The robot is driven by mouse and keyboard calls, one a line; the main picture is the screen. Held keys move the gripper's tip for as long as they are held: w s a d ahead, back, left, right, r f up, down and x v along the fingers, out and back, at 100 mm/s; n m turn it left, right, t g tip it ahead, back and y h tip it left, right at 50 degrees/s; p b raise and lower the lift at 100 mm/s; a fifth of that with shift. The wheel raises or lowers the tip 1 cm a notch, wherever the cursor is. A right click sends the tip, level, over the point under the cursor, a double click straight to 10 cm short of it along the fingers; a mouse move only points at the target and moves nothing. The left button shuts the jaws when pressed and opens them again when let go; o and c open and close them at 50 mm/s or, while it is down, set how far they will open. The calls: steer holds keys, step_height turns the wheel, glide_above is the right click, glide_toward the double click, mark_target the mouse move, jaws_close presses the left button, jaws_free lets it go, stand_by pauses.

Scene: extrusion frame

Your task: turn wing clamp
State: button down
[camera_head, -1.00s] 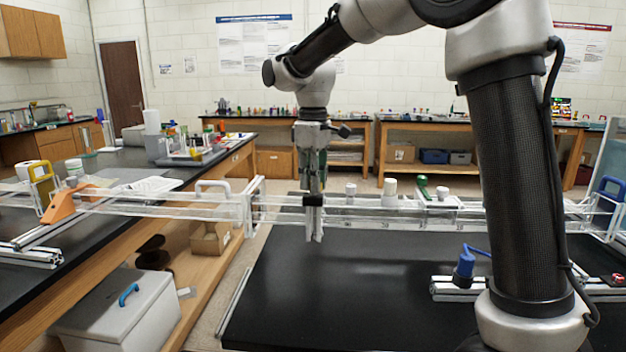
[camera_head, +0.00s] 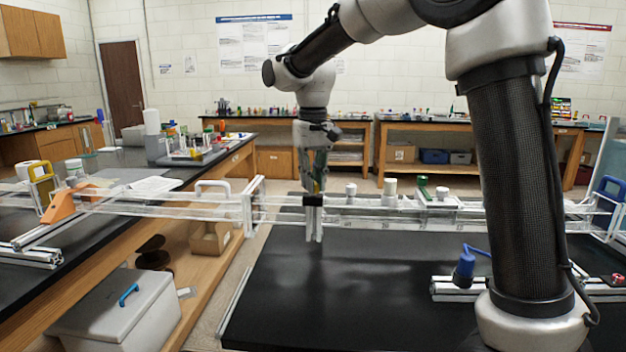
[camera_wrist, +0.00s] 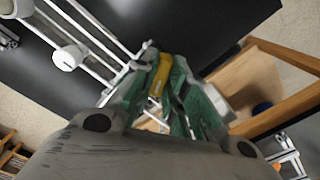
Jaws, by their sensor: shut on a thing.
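My gripper (camera_head: 314,188) points down at the clear rail frame in the head view. In the wrist view its green-padded fingers (camera_wrist: 168,78) are closed around a yellow wing (camera_wrist: 160,74), which I take as the wing clamp's handle. Only a sliver of yellow shows between the fingers in the head view. A black block (camera_head: 313,201) sits directly below the fingertips at the rail, with a pale post (camera_head: 314,226) hanging under it. The fingers hide most of the clamp, so its exact angle cannot be told.
Clear rails (camera_head: 360,218) run across the black table (camera_head: 340,290). White knobs (camera_head: 390,187) and a green handle (camera_head: 423,184) stand to the right of my gripper. A white handle (camera_head: 213,185) is to the left. A blue-handled clamp (camera_head: 465,264) is at the front right.

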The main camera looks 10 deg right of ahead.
stand_by(0.4)
steer(key=c, duration=1.4)
jaws_free()
steer(key=shift+c, duration=0.2)
steer(key=shift+r, duration=0.1)
step_height(320, 180, up, 12)
